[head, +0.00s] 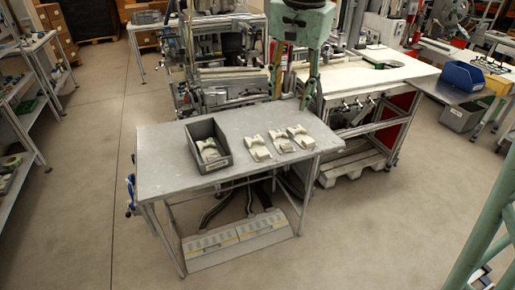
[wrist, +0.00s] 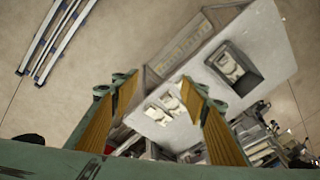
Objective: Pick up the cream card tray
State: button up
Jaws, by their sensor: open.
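Three cream card trays lie in a row on the grey table: a left one (head: 257,147), a middle one (head: 281,141) and a right one (head: 299,136). Another cream piece (head: 209,151) lies inside the dark grey bin (head: 190,138). My gripper (head: 291,100) is open and empty, raised above the table's back right part, apart from the trays. In the wrist view its two orange-padded fingers (wrist: 158,88) are spread, with cream trays (wrist: 156,113) visible between them.
The grey table (head: 160,166) is bare at its left and front. A white-topped workbench (head: 345,78) stands behind to the right, with a blue bin (head: 462,75) beyond it. A metal frame rig (head: 215,95) stands behind the table.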

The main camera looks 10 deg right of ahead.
jog(key=w+a+f+m, duration=0.1)
jog(key=w+f+m, duration=0.3)
jog(key=w+f, duration=1)
jog(key=m+g+p, duration=0.1)
jog(key=m+g, duration=0.1)
jog(key=m, duration=0.1)
send_over(263, 152)
notch_tip(263, 152, down, 14)
jog(key=shift+f, duration=0.15)
jog(key=shift+f, duration=4.15)
jog(key=shift+f+b, duration=0.3)
jog(key=shift+f, duration=2.25)
